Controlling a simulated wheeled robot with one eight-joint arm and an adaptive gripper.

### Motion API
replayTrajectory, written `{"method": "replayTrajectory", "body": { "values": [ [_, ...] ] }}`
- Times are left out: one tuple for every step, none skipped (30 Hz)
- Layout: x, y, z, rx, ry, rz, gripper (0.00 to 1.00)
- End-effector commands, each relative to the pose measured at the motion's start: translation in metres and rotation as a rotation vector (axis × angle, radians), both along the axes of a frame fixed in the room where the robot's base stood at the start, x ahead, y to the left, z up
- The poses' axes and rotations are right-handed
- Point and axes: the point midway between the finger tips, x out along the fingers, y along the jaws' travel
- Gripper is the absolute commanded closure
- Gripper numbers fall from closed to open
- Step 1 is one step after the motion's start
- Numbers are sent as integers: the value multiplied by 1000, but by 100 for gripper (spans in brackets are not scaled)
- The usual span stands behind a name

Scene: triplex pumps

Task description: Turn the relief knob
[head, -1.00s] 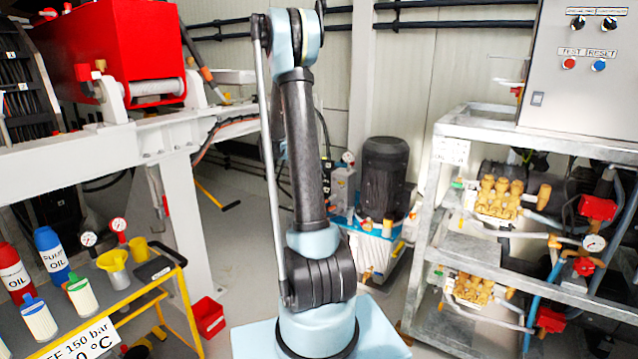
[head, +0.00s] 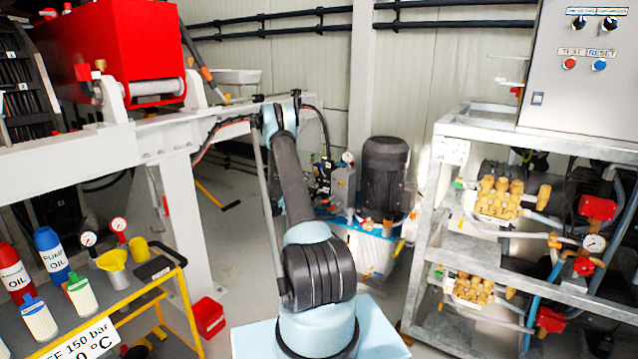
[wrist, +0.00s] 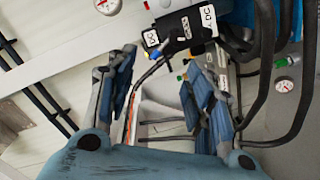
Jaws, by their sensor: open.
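My gripper (wrist: 160,68) is open and empty in the wrist view, its two blue finger pads apart. Beyond the fingertips is a black valve block (wrist: 180,27) with white labels and dark hoses. Small red, yellow and green fittings (wrist: 183,66) show just beyond and between the fingers. I cannot tell which part is the relief knob. In the head view my arm reaches toward the hydraulic unit (head: 375,245) behind it, and my gripper is too small and covered to make out there.
A pressure gauge (wrist: 283,85) is at the right of the wrist view. A white beam frame (head: 185,230) and a yellow trolley (head: 165,285) stand left in the head view. A metal pump rack (head: 480,255) stands right. A red bin (head: 208,317) is on the floor.

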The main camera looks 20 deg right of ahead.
Motion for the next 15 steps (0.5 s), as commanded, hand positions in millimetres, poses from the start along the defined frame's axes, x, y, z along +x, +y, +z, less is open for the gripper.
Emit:
{"method": "replayTrajectory", "body": {
  "values": [
    [3, 0, -12, -15, -5, 5, 52],
    [5, 0, -18, -23, -9, 8, 52],
    [6, 0, -24, -33, -12, 13, 52],
    [7, 0, -28, -41, -14, 15, 52],
    [8, 1, -32, -47, -16, 17, 52],
    [9, 1, -36, -53, -18, 20, 52],
    [9, 1, -39, -57, -19, 21, 52],
    [9, 1, -41, -62, -20, 22, 52],
    [10, 1, -43, -65, -21, 23, 52],
    [10, 0, -44, -66, -22, 23, 52],
    [11, -1, -44, -66, -23, 24, 52],
    [12, -2, -45, -67, -23, 24, 52],
    [14, -4, -45, -67, -23, 24, 52],
    [15, -6, -45, -68, -23, 23, 52],
    [18, -9, -45, -67, -23, 24, 52]
  ]
}}
